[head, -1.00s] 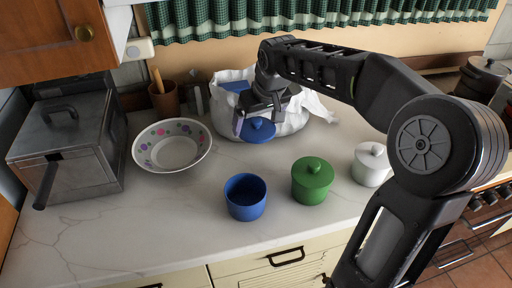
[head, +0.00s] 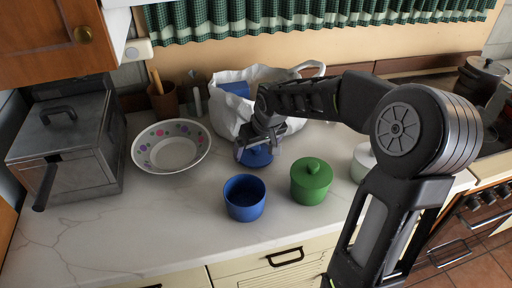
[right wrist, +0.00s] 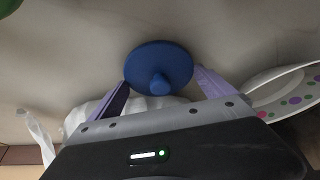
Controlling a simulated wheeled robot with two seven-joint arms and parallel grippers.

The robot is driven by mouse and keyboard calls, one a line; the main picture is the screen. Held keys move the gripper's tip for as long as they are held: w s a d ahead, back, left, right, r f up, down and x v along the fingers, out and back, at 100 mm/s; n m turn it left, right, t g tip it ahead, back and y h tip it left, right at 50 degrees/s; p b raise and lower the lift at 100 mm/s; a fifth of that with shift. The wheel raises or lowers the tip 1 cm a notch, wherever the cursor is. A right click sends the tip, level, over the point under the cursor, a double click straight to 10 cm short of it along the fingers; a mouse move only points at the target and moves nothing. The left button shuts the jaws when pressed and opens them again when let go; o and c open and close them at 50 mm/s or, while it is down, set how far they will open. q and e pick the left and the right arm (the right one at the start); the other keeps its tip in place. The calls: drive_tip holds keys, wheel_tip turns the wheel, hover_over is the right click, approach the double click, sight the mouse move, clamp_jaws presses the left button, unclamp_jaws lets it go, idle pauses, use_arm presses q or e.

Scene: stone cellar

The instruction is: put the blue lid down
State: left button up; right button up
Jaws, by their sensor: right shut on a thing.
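The blue lid (head: 258,157) is a round disc with a knob, behind the open blue pot (head: 245,198) in the head view. My right gripper (head: 255,146) is above it and shut on it, partly covering it. In the right wrist view the lid (right wrist: 158,67) shows its knob side between the two pale purple fingers of my right gripper (right wrist: 160,84). The lid is low over the counter (head: 150,232); I cannot tell whether it touches. My left gripper is out of view.
A green lidded pot (head: 311,181) and a partly hidden white pot (head: 362,163) stand to the right. A dotted bowl (head: 171,146) is left, beside a metal box (head: 62,140). A white bag (head: 228,118) stands close behind the lid. The front left counter is clear.

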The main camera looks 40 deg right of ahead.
drive_tip(key=shift+f+b, duration=0.45)
drive_tip(key=o, duration=1)
drive_tip(key=shift+c, duration=0.2)
drive_tip(key=shift+r, duration=0.1)
drive_tip(key=shift+r+p, duration=0.6)
drive_tip(key=shift+p, duration=0.05)
drive_tip(key=b+v, duration=0.1)
drive_tip(key=v, duration=1)
drive_tip(key=shift+s+r, duration=0.25)
